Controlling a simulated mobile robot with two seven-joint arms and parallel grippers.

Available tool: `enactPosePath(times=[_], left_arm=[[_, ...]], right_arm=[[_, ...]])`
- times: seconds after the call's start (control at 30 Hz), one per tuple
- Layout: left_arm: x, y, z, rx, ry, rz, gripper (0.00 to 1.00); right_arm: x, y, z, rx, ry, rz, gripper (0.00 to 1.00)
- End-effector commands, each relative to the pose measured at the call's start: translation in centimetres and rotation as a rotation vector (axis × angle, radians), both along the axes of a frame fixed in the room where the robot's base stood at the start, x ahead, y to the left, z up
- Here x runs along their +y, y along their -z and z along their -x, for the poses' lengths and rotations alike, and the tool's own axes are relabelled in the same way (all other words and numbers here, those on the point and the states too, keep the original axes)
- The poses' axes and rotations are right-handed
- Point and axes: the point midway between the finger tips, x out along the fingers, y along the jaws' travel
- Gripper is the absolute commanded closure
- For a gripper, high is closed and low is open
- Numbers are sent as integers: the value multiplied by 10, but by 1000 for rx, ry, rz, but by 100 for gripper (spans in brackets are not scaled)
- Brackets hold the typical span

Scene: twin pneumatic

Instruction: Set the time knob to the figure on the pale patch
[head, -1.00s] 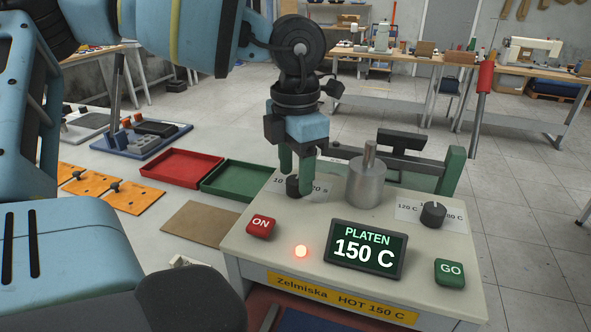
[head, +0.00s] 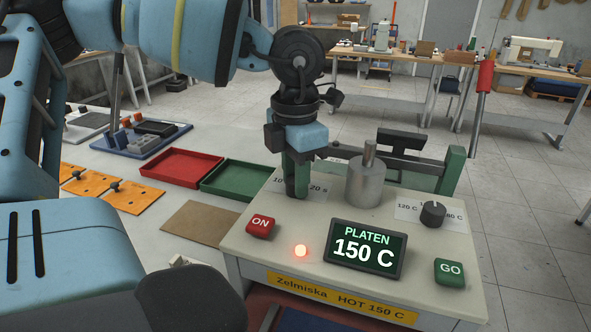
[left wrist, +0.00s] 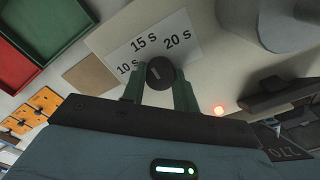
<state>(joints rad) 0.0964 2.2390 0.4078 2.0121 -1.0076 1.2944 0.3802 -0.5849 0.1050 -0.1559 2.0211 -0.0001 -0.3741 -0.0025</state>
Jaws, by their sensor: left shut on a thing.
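The time knob (left wrist: 160,73) is a round dark knob with a short pale line on its face. It sits beside a white scale card (left wrist: 176,50) marked 10 s, 15 s and 20 s. My left gripper (head: 296,188) is shut on the knob, with one green finger on each side in the left wrist view (left wrist: 158,88). I cannot tell exactly which figure the line points at. A pale patch with a figure is not clearly seen. My right gripper is not in view.
The press top (head: 300,222) carries a red ON button (head: 260,226), a lit red lamp (head: 301,251), a PLATEN 150 C display (head: 364,250), a green GO button (head: 449,272), a temperature knob (head: 433,214) and a metal cylinder (head: 366,184). A yellow label (head: 340,298) reads HOT 150 C.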

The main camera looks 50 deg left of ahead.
Motion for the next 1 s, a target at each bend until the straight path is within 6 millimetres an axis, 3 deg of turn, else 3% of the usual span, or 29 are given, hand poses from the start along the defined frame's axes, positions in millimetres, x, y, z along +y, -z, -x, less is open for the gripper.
enactPosePath(times=[0.37, 1.0], left_arm=[[0, 2, -1, 1, 175, 0, 93], [0, 1, -1, -1, 759, 0, 93]], right_arm=[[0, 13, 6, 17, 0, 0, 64], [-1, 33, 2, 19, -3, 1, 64]])
